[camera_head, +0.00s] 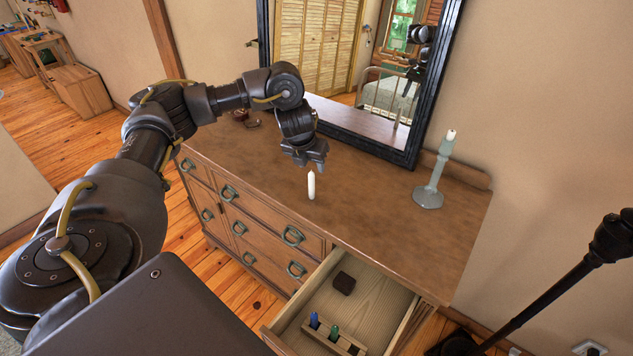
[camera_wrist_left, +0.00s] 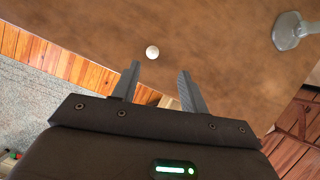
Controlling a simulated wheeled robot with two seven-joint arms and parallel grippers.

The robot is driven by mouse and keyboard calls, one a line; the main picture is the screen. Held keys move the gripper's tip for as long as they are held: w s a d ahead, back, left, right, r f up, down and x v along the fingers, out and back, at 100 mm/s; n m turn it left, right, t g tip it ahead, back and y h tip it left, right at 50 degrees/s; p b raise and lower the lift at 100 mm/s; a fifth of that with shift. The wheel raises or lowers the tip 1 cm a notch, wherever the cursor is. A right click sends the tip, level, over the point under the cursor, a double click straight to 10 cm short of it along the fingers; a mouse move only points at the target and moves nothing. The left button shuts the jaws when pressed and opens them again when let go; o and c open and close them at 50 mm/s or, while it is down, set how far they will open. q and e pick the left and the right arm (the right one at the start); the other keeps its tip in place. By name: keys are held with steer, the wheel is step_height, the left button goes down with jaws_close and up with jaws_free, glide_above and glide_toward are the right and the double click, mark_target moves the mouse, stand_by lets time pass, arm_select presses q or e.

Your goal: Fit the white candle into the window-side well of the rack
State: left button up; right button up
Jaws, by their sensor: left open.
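The white candle (camera_head: 311,186) stands upright on the dresser top (camera_head: 375,215). In the left wrist view its round top (camera_wrist_left: 152,52) shows just beyond the fingertips, between their lines. My left gripper (camera_head: 309,166) points down above the candle, its fingers open and empty. Both fingers (camera_wrist_left: 157,70) show apart in the left wrist view. The wooden rack (camera_head: 322,337) lies in the open drawer (camera_head: 375,310), partly cut off by the bottom edge of the head view. A blue candle (camera_head: 314,320) and a green candle (camera_head: 334,332) stand in it. My right gripper is not in view.
A dark block (camera_head: 344,283) lies in the drawer behind the rack. A grey candlestick (camera_head: 428,196) with a pale candle stands at the dresser's right. A black-framed mirror (camera_head: 418,130) rises at the back. A dark stand (camera_head: 540,290) is at right.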

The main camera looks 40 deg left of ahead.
mark_target(312, 179)
arm_select(q)
steer(key=x, duration=0.1)
steer(key=b+x, duration=0.1)
steer(key=x, duration=0.1)
steer(key=a+x, duration=0.1)
steer(key=shift+s+f+b, duration=0.2)
steer(key=shift+f+b, duration=0.05)
steer(key=shift+b, duration=0.15)
steer(key=shift+w+f, duration=0.2)
steer(key=shift+f, duration=0.1)
steer(key=shift+w, duration=0.1)
steer(key=shift+f, duration=0.2)
steer(key=x, duration=0.4)
steer(key=shift+a+f+p, duration=0.25)
steer(key=shift+f+p, duration=0.1)
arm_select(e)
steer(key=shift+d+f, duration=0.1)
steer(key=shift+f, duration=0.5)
arm_select(q)
steer(key=shift+c, duration=0.3)
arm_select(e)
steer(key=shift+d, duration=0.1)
